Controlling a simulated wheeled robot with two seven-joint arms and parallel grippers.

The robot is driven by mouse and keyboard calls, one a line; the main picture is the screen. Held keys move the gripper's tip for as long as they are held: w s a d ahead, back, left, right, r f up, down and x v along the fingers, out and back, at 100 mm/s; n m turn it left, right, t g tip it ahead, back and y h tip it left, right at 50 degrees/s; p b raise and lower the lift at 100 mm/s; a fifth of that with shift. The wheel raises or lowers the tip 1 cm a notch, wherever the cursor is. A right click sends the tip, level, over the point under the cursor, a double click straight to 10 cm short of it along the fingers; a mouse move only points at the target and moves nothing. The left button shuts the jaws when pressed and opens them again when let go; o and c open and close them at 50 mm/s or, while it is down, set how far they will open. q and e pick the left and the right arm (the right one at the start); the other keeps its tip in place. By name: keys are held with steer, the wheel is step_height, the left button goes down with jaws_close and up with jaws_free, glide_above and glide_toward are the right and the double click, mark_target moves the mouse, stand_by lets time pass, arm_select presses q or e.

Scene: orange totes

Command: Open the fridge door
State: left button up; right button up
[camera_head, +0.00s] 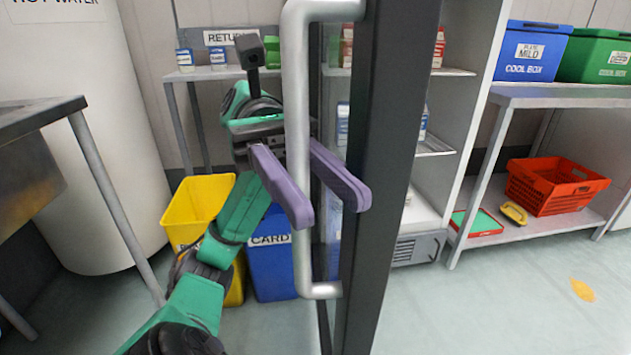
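The fridge door (385,130) shows close up as a dark-framed panel seen nearly edge-on. It stands swung open, and the shelved fridge interior (432,110) shows to its right. A silver vertical bar handle (298,90) runs along the door's left side. My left gripper (330,205) has two purple fingers, spread apart. One finger passes at the left of the bar and the other is at its right, near the dark frame. A gap shows between the bar and the right finger; contact with the left finger is unclear. My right gripper is out of view.
A yellow bin (195,205) and a blue bin (270,265) stand on the floor behind my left arm. A metal table (40,120) is at left. At right, a shelf unit (570,95) holds cool boxes and a red basket (553,188). The floor at lower right is mostly clear.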

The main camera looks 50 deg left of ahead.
arm_select(q)
steer(key=p+v, duration=0.1)
steer(key=v, duration=1.3)
steer(key=shift+a+p, duration=0.3)
steer(key=shift+p, duration=0.1)
steer(key=shift+w, duration=0.1)
